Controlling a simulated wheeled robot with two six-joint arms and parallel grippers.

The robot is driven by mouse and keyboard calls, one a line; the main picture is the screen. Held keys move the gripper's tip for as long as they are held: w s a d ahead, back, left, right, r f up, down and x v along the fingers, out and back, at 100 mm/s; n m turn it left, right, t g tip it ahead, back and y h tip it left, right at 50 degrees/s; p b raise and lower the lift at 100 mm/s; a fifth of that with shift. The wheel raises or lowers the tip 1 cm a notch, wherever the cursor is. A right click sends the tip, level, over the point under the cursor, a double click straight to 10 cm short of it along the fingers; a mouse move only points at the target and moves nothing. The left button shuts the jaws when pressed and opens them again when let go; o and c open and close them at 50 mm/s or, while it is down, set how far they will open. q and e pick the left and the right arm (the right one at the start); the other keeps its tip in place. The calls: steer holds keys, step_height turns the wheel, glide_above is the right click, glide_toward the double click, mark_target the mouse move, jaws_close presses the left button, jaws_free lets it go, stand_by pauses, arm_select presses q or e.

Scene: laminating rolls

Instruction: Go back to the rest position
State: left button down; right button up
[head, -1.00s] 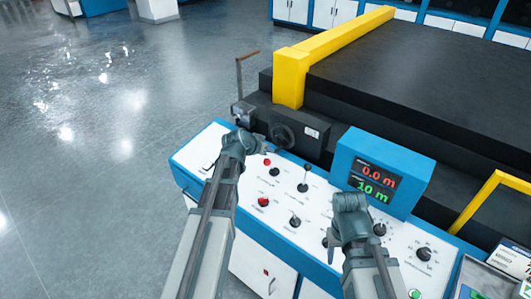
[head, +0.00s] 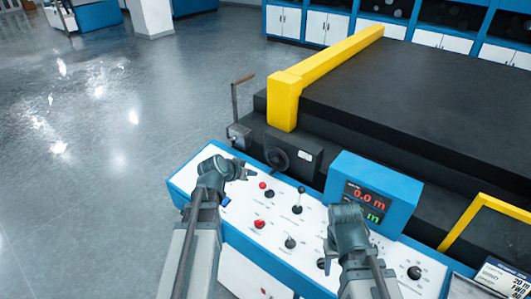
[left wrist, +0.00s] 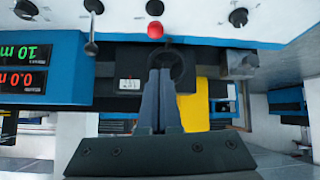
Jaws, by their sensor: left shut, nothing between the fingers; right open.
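My left gripper (head: 246,174) is over the left end of the white control panel (head: 265,205) in the head view. It is shut and empty. In the left wrist view its fingers (left wrist: 160,85) lie together, pointing toward a red button and a dark handwheel. My right gripper (head: 330,262) is over the middle of the panel, below the blue display box. Its fingers are mostly hidden behind its own wrist, but it is open.
A blue display box (head: 370,190) with red and green digits stands on the panel. Behind are a handwheel (head: 277,159), a yellow bar (head: 330,62) and a wide black machine bed (head: 430,90). Knobs and levers stick up from the panel. The grey floor (head: 90,150) at left is clear.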

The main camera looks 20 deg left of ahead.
arm_select(q)
steer(key=s+d+f+g+b, duration=0.2)
steer(key=s+d+f, duration=0.2)
steer(key=s+d, duration=0.1)
steer(key=s+d+f+m+g+y+b, duration=0.1)
steer(key=s+d+f+g+b, duration=0.1)
steer(key=s+d+f, duration=0.3)
steer(key=s+d+f+m+g+b, duration=0.1)
steer(key=s+d+f+g, duration=0.3)
steer(key=d, duration=0.5)
steer(key=shift+s+d+f+y+b, duration=0.15)
steer(key=shift+s+f+b, duration=0.1)
steer(key=shift+s+b, duration=0.3)
steer(key=shift+s+d+f+y+b, duration=0.1)
steer(key=shift+s+f+y+b, duration=0.15)
steer(key=shift+s, duration=0.35)
arm_select(e)
step_height(320, 180, down, 7)
steer(key=shift+r, duration=0.15)
steer(key=shift+f+b, duration=0.65)
steer(key=shift+b, duration=0.05)
arm_select(q)
steer(key=s, duration=0.2)
steer(key=s+d+f+g+y, duration=0.1)
steer(key=s+y, duration=0.1)
steer(key=s, duration=0.1)
steer(key=shift+s+d+f+g, duration=0.15)
steer(key=shift+s+g, duration=0.15)
steer(key=shift+s, duration=0.05)
